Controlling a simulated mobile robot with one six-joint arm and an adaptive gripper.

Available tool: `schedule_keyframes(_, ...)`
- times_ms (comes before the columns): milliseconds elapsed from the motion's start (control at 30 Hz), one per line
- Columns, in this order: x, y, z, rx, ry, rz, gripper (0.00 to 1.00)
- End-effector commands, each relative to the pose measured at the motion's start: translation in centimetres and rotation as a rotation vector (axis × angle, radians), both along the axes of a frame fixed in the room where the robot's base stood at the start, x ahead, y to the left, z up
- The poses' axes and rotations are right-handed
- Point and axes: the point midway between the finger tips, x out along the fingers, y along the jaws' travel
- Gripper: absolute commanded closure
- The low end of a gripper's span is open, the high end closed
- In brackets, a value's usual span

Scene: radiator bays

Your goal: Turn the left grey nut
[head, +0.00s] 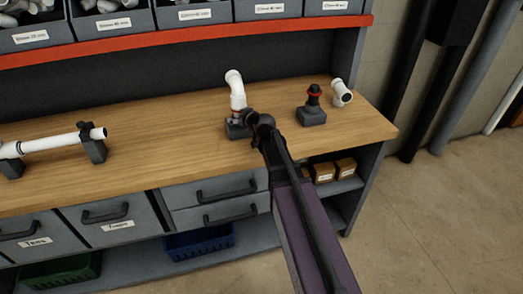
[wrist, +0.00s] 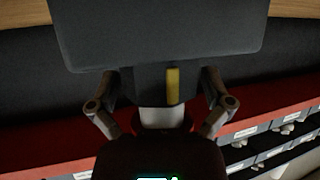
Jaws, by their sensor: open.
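In the head view, a white bent pipe (head: 236,88) stands upright on a small grey block (head: 236,131) on the bench. My gripper (head: 252,119) is at its lower end, at the right front side, and partly hides it. In the wrist view, a dark grey collar with a yellow stripe (wrist: 173,85), apparently the nut, sits between the large grey block (wrist: 155,35) and a white pipe section (wrist: 160,118). My gripper's fingers (wrist: 160,92) are open, one on each side of the collar. I cannot tell whether they touch it.
A white pipe in grey supports (head: 62,142) lies at the left. A grey stand with a dark, red-ringed fitting (head: 313,103) and a white tee (head: 342,93) are to the right. The red-edged bin shelf (head: 190,37) runs behind. The bench between is clear.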

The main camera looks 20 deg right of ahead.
Motion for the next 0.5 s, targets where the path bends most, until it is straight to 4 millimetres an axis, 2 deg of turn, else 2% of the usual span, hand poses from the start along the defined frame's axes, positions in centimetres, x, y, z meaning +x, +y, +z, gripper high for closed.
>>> schedule_keyframes(500, 0.22, -0.14, -0.01, 0.000, 0.001, 0.247, 0.00)
